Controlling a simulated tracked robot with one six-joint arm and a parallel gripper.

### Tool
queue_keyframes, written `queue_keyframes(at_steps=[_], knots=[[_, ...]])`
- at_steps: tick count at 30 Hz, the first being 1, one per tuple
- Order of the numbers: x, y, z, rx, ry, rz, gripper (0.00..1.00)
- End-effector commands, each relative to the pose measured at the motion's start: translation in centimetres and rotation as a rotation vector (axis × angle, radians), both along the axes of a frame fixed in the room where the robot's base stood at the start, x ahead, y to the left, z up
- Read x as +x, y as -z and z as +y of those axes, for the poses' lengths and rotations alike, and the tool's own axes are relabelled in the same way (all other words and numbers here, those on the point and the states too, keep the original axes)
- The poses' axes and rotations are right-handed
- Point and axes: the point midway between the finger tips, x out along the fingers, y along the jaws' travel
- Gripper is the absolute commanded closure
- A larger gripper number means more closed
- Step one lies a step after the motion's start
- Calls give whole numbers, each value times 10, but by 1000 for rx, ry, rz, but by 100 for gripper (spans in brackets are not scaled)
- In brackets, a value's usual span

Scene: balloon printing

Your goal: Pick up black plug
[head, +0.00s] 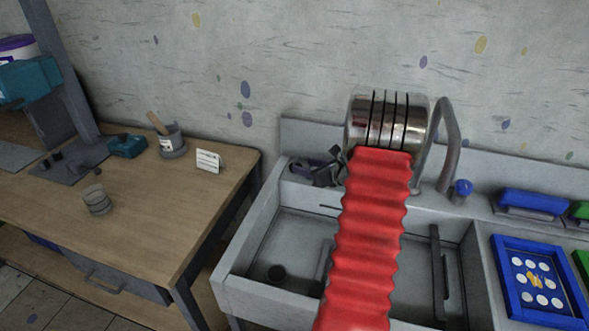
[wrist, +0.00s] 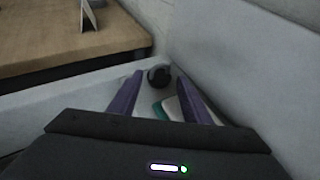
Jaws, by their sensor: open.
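In the wrist view a black round plug (wrist: 159,75) sits on the pale ledge beyond my gripper (wrist: 160,80). It lies between the lines of my two purple fingertips, close to their tips. The fingers are apart, with nothing held. In the head view my gripper (head: 304,168) is low over the back left corner of the sink unit (head: 232,280), partly behind my red arm. I cannot make out the plug clearly there.
A green and white item (wrist: 172,108) lies by the right finger. The wall rises close behind the ledge. A dark round spot (head: 276,273) is on the basin floor. The wooden table (head: 150,205) with a white card (head: 208,160) stands left. A curved faucet (head: 451,150) is right.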

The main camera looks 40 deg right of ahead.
Motion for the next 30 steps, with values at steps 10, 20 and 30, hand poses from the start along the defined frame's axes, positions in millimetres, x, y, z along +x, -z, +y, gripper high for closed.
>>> queue_keyframes(at_steps=[10,20,30], knots=[[10,4,-1,0,-2,0,56],[48,20,-5,1,-2,0,56],[51,21,-5,0,-1,0,56]])
